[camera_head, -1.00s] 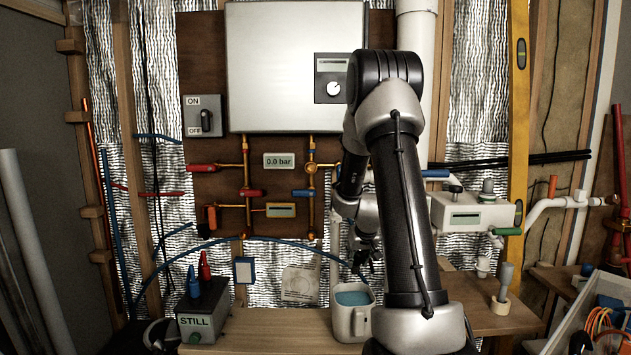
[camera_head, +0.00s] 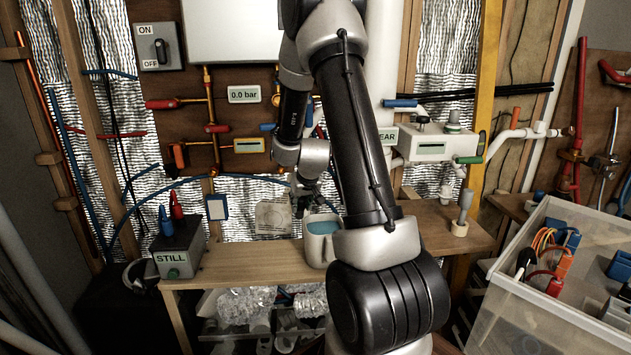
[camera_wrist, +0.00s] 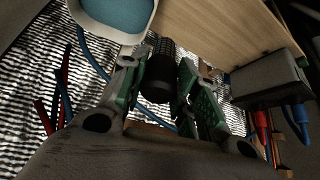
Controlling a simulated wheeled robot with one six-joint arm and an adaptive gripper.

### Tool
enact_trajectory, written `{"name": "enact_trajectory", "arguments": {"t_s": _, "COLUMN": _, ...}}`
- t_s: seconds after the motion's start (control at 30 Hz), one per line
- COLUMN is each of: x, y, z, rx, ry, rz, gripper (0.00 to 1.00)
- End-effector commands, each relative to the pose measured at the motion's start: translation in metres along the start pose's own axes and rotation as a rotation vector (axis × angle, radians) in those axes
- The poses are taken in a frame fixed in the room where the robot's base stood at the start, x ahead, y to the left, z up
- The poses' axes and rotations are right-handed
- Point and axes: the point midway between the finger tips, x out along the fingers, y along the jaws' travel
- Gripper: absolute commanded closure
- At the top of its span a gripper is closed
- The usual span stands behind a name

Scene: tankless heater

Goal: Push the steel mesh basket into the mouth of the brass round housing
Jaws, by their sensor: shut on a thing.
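The steel mesh basket (camera_wrist: 160,68) shows in the wrist view as a dark, short cylinder with a fine grid on its side. My gripper (camera_wrist: 158,80) is shut on it, with a green-padded finger on each side. In the head view my gripper (camera_head: 304,203) is small and dark, just above and left of the white mug, below the pipe board; the basket is too small to tell there. I cannot make out the brass round housing for sure; brass pipework (camera_head: 210,125) shows on the brown board, and my arm hides its right part.
The white mug (camera_head: 323,246) with blue inside stands on the wooden bench (camera_head: 230,262) close to my gripper. The grey STILL box (camera_head: 180,252) stands at the bench's left. The bench between box and mug is clear.

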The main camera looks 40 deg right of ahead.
Motion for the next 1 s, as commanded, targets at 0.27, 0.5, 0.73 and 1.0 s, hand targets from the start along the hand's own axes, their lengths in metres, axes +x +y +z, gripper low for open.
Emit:
{"name": "enact_trajectory", "arguments": {"t_s": 0.27, "x": 0.008, "y": -0.103, "z": 0.048, "rx": -0.122, "ry": -0.005, "rz": -0.076, "gripper": 1.00}}
{"name": "enact_trajectory", "arguments": {"t_s": 0.5, "x": 0.003, "y": -0.164, "z": 0.091, "rx": -0.207, "ry": -0.004, "rz": -0.125, "gripper": 1.00}}
{"name": "enact_trajectory", "arguments": {"t_s": 0.73, "x": -0.004, "y": -0.198, "z": 0.122, "rx": -0.268, "ry": 0.000, "rz": -0.159, "gripper": 1.00}}
{"name": "enact_trajectory", "arguments": {"t_s": 1.0, "x": -0.004, "y": -0.188, "z": 0.116, "rx": -0.209, "ry": 0.126, "rz": -0.208, "gripper": 1.00}}
